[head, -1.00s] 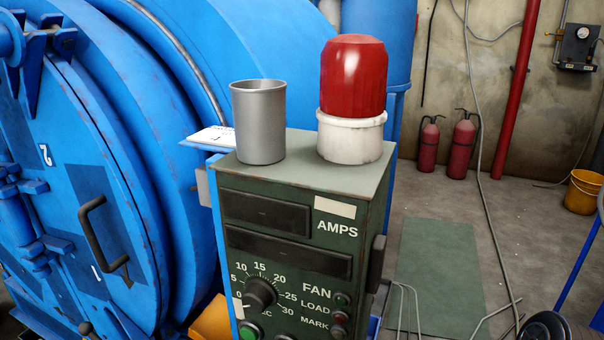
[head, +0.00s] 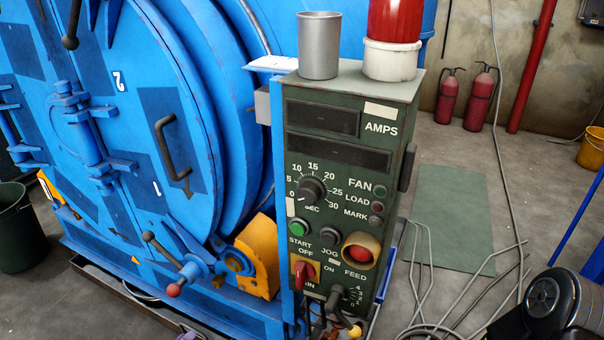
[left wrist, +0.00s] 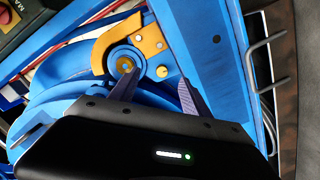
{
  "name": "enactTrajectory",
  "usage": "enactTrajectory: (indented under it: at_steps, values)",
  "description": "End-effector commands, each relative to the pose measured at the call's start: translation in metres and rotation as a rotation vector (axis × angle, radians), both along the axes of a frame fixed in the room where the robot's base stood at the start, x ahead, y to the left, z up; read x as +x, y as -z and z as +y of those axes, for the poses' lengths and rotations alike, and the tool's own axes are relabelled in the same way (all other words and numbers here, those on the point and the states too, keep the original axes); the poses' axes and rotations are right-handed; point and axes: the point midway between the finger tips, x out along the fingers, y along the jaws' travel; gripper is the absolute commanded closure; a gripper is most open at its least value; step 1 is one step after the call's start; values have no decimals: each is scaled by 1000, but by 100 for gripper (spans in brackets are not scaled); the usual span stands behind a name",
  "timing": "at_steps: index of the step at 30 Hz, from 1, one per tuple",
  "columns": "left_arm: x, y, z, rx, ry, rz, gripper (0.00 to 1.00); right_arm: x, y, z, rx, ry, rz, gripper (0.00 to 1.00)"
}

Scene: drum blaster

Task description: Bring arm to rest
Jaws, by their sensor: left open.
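My left gripper (left wrist: 155,94) shows in the left wrist view with its two fingers apart and nothing between them. Behind them are a yellow bracket (left wrist: 109,48) and the blue drum machine's frame. In the head view only a small bit of the left gripper (head: 188,336) shows at the bottom edge, below the blue machine (head: 130,150). It looks apart from the green control box (head: 345,170). My right gripper is not in view.
A grey cup (head: 319,45) and a red-and-white beacon (head: 391,58) stand on the control box. A blue lever with a red knob (head: 173,290) and a yellow bracket (head: 258,262) jut out near the bottom. Loose cables (head: 425,300) lie at right.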

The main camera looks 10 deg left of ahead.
Motion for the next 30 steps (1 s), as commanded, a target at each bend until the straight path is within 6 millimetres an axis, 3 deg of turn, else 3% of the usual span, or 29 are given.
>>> enactTrajectory:
  at_steps: [8,14,17,20,21,22,25,30]
  values:
    - [5,11,-69,-83,171,151,44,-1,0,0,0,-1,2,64]
    - [-9,24,-150,-144,365,369,44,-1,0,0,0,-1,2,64]
    - [-32,32,-205,-150,494,547,44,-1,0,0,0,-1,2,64]
    - [-78,41,-267,-91,634,813,44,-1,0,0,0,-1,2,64]
    - [-104,45,-288,-32,676,937,44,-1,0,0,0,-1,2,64]
    - [-123,48,-298,24,691,1021,44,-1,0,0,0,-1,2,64]
    - [-168,50,-312,209,670,1202,44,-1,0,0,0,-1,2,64]
    - [-198,37,-317,424,556,1258,44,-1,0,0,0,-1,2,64]
